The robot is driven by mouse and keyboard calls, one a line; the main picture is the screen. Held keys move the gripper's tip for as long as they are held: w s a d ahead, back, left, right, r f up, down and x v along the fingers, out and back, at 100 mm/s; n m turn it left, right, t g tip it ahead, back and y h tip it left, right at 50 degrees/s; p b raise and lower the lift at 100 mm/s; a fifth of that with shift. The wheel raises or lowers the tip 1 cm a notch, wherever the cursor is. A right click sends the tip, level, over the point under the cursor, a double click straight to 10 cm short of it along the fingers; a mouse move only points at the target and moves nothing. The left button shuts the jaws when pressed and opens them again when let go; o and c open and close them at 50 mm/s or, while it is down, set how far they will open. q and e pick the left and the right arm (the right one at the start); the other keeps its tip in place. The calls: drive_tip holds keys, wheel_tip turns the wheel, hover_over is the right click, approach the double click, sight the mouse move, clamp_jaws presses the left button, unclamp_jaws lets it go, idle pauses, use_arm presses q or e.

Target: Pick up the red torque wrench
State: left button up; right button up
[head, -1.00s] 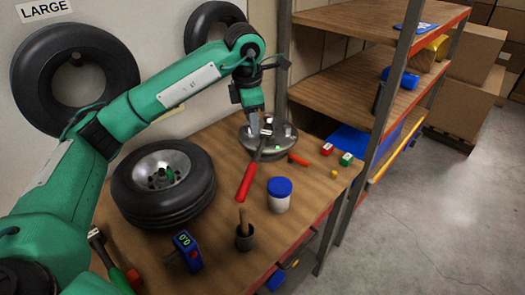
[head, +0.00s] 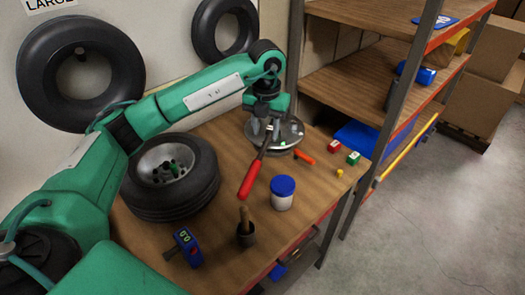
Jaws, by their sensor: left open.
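The red torque wrench (head: 249,180) lies on the workbench, its red handle toward me. Its dark shaft runs back toward a round metal dish (head: 290,132), and its far end is partly hidden at my gripper. My left gripper (head: 267,129) is open and points down over the far end of the wrench, by the left part of the dish. I cannot tell whether the fingers touch the shaft. My right gripper is not in view.
A wheel with tyre (head: 170,196) lies left of the wrench. A blue-lidded jar (head: 282,193), a dark cup (head: 246,235) and a blue gauge (head: 188,248) stand nearer. Red (head: 334,146) and green (head: 353,158) blocks lie right. A shelf rack (head: 385,125) stands beyond the bench.

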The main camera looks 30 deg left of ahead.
sight(262, 150)
use_arm(q)
wheel_tip(262, 150, down, 3)
drive_tip(key=shift+r, duration=0.15)
drive_tip(key=shift+f+p, duration=0.3)
drive_tip(key=shift+f, duration=0.2)
drive_tip(key=shift+s+a+f, duration=0.1)
drive_tip(key=shift+a+f, duration=0.05)
drive_tip(key=shift+f, duration=0.15)
drive_tip(key=f, duration=0.1)
drive_tip(key=f+p, duration=0.2)
drive_tip(key=shift+s+a+f, duration=0.2)
drive_tip(key=shift+s+a, duration=0.05)
drive_tip(key=shift+f, duration=0.55)
drive_tip(key=shift+r, duration=0.1)
clamp_jaws()
